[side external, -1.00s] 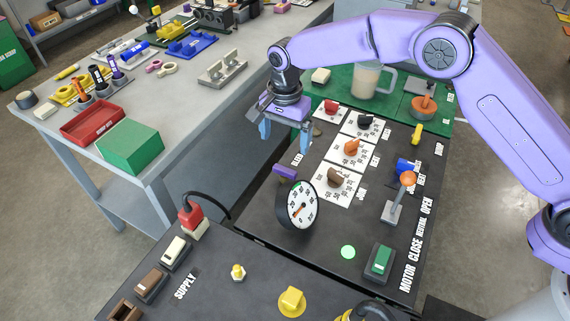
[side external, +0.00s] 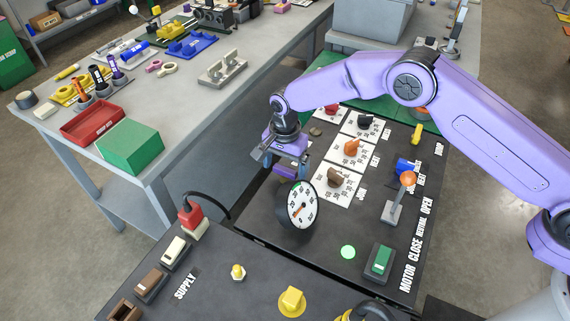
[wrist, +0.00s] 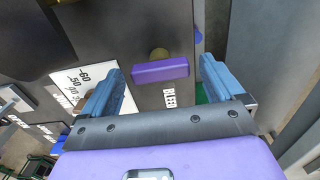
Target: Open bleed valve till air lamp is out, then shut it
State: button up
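The bleed valve has a purple bar handle (wrist: 160,70) beside a label partly reading "BLEED" (wrist: 168,98). In the wrist view the handle lies crosswise between my fingers, with a gap on each side. My gripper (wrist: 162,68) is open and empty. In the side view my gripper (side external: 284,166) hangs low over the valve handle (side external: 284,174), hiding part of it. A dull olive round piece (wrist: 159,54) shows just behind the handle. A dull olive dome (side external: 315,132) sits on the panel; I cannot tell whether either is the air lamp.
A round dial gauge (side external: 302,205) stands close in front of the valve. Panel knobs, one orange (side external: 351,147), and an orange-topped lever (side external: 407,180) are to the right. A green lamp (side external: 348,252) glows near a green switch (side external: 381,260).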

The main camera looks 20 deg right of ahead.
jog(key=c, duration=1)
jog(key=shift+n, duration=0.4)
jog(key=n, duration=0.3)
jog(key=shift+n, duration=0.3)
jog(key=n, duration=0.4)
jog(key=shift+n, duration=0.3)
jog(key=n, duration=0.4)
jog(key=shift+n, duration=0.3)
jog(key=n, duration=0.4)
jog(key=shift+n, duration=0.3)
jog(key=o, duration=1.1)
jog(key=shift+c, duration=0.2)
